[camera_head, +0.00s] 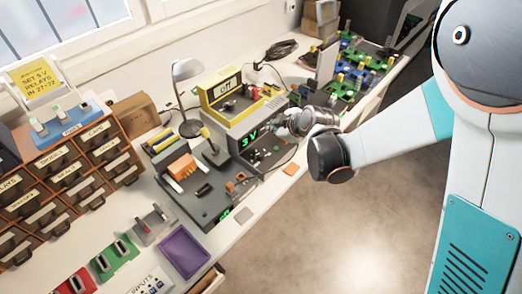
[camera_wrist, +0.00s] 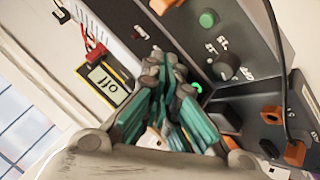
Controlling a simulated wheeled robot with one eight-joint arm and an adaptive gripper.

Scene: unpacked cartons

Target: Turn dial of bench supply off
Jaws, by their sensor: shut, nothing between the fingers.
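The bench supply (camera_head: 236,126) is a grey box on the bench with a dark front and a lit green "3 V" display (camera_head: 249,139). In the wrist view its dark panel carries a round black dial (camera_wrist: 228,67) with small white marks around it and a green button (camera_wrist: 208,18). My gripper (camera_head: 284,130) is in front of the supply's right side. In the wrist view its teal-padded fingers (camera_wrist: 163,66) are shut and empty, left of the dial and apart from it in the picture. The dial is too small to make out in the head view.
A black unit with orange terminals (camera_head: 207,190) and a desk lamp (camera_head: 186,70) stand left. A cable hangs by the panel. Relay boards (camera_head: 362,68) lie behind. Open floor is in front.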

